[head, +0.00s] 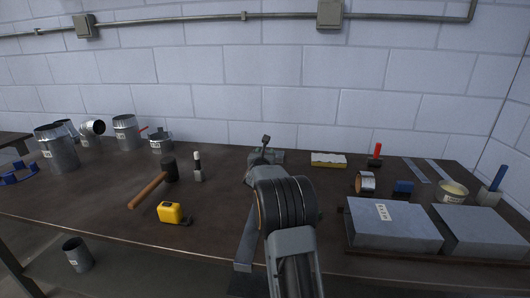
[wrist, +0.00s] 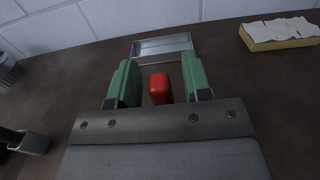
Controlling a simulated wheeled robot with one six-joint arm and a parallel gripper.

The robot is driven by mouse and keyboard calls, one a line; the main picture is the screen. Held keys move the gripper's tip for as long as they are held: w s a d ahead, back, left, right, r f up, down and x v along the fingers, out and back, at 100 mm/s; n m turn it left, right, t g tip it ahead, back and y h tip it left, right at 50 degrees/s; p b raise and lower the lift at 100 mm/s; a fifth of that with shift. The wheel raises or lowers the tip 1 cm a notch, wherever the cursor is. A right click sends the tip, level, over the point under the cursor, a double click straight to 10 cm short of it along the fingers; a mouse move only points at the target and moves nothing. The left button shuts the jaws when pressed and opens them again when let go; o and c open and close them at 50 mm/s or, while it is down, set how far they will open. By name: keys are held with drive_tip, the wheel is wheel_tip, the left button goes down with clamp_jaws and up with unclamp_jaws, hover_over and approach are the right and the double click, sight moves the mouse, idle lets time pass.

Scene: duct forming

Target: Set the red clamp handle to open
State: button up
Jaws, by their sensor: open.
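My gripper (wrist: 160,88) is open, its green fingers pointing down at the bench in the wrist view. A red, rounded handle-like piece (wrist: 159,88) stands between the fingers, seen nearly end-on, with a gap to each finger. Its base and its set position are hidden or cannot be told. In the head view my arm covers this spot. Another upright red handle (head: 377,149) on a dark base stands at the back right of the bench, apart from my gripper. I cannot tell for certain which red piece is the clamp handle.
A shallow metal tray (wrist: 162,46) lies just beyond the red piece. A yellow block with a white top (head: 328,160) is to the right.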

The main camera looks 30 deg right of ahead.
drive_tip(key=shift+w+d, duration=0.35)
drive_tip(key=shift+c, duration=0.2)
clamp_jaws()
